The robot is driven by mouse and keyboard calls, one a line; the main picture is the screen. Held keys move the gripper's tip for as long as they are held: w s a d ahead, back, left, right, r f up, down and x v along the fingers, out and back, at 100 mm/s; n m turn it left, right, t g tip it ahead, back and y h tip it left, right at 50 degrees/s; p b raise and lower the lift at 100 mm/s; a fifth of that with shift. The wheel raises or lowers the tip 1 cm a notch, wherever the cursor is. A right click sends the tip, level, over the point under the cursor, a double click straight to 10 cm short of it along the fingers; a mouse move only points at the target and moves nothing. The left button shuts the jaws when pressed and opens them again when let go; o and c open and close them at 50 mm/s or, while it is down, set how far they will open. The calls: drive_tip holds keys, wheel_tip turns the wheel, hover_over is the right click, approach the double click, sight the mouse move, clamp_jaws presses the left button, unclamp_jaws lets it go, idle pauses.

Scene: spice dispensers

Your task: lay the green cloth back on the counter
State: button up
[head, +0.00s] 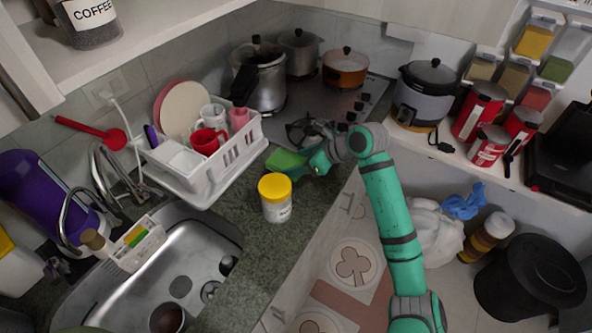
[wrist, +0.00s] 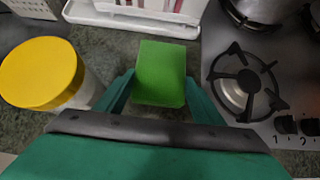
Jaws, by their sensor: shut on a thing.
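The green cloth (head: 286,160) is a bright green folded block in the head view, at the end of my gripper, between the dish rack and the stove. In the wrist view the green cloth (wrist: 160,73) sits between the two teal fingers of my gripper (wrist: 158,92), which is shut on its near part. My gripper (head: 316,160) reaches in from the right over the dark green speckled counter (head: 258,247). I cannot tell whether the cloth touches the counter. The cloth's underside is hidden.
A yellow-lidded jar (head: 275,198) stands close in front of the cloth, left of the gripper in the wrist view. The white dish rack (head: 205,175) is behind left. The stove burner (wrist: 245,85) is right. The sink (head: 165,265) is at left. Counter in front of the jar is clear.

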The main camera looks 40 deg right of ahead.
drive_tip(key=shift+f, duration=1.8)
drive_tip(key=shift+f, duration=0.15)
drive_tip(key=o, duration=1)
drive_tip(key=v, duration=1.2)
drive_tip(key=shift+r, duration=0.2)
drive_tip(key=shift+s+d, duration=0.1)
